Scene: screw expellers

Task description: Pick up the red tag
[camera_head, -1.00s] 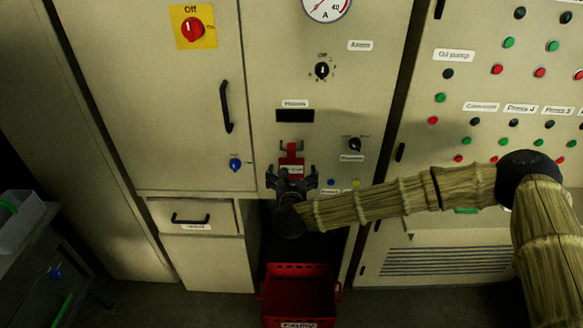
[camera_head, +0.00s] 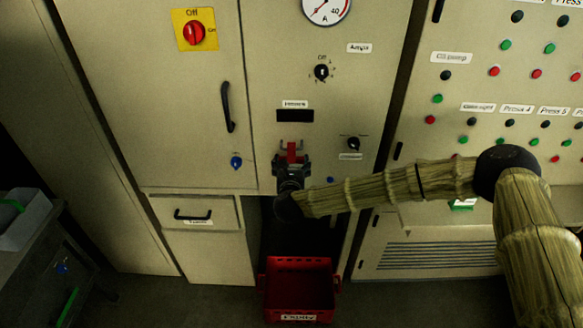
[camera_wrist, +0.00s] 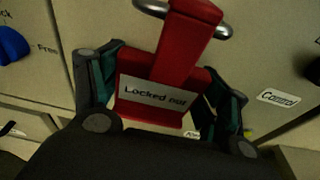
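My gripper (camera_head: 292,165) is at the tag's lower part. In the wrist view my gripper (camera_wrist: 166,75) has one finger at each side edge of the tag, seemingly touching both edges. It looks shut on the tag. The finger ends are partly hidden beside it.
A red open box (camera_head: 299,291) stands on the floor below. A black selector knob (camera_head: 353,143) and a blue knob (camera_head: 236,162) sit on the cabinet front. A drawer (camera_head: 194,215) is at lower left. A button panel (camera_head: 500,100) is at right.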

